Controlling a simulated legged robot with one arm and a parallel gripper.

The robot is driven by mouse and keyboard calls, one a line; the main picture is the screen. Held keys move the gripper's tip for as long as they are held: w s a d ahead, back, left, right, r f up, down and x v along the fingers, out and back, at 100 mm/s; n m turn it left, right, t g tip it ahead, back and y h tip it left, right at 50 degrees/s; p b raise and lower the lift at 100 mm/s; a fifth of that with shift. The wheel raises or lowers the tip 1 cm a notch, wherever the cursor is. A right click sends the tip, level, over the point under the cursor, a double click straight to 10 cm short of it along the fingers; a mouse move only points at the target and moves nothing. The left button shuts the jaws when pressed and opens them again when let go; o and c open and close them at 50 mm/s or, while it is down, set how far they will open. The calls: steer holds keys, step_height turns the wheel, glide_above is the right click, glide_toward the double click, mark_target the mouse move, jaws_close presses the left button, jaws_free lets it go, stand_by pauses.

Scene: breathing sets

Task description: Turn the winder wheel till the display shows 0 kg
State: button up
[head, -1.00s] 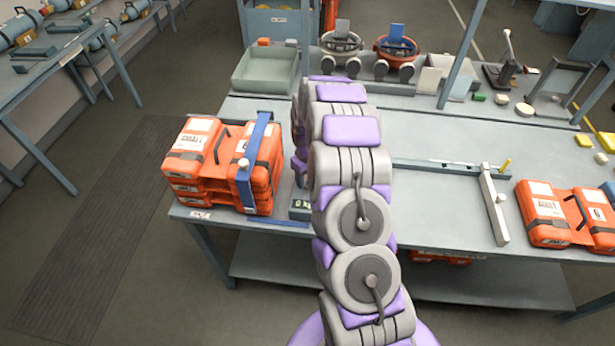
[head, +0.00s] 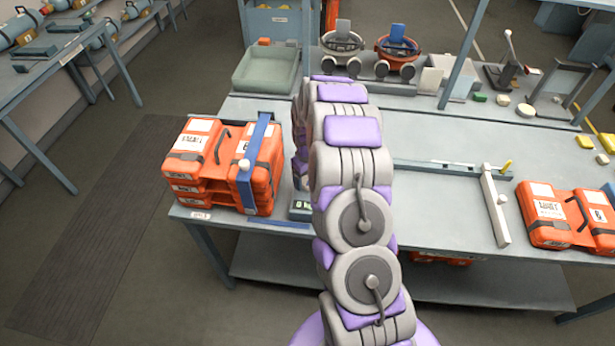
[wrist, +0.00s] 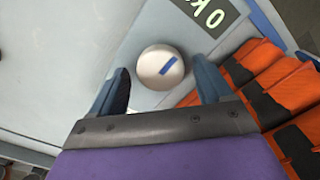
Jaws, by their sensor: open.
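The winder wheel (wrist: 160,67) is a pale round knob with a blue mark, seen in the wrist view on a grey unit. In the head view the display (head: 301,206) is partly behind my arm. My gripper (wrist: 163,77) is open, with one dark blue finger on each side of the wheel and gaps visible between fingers and wheel. In the head view my gripper and the wheel are hidden behind my arm.
A stack of orange cases (head: 198,152) with a blue upright bar (head: 252,165) stands just left of my arm. Another orange case (head: 548,217) lies at the right. A grey-green tray (head: 265,72) and two mask sets (head: 397,50) stand at the back. The bench's middle right is mostly clear.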

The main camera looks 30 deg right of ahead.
mark_target(308, 180)
steer(key=shift+r, duration=0.15)
step_height(308, 180, up, 17)
steer(key=p, duration=0.1)
stand_by(0.7)
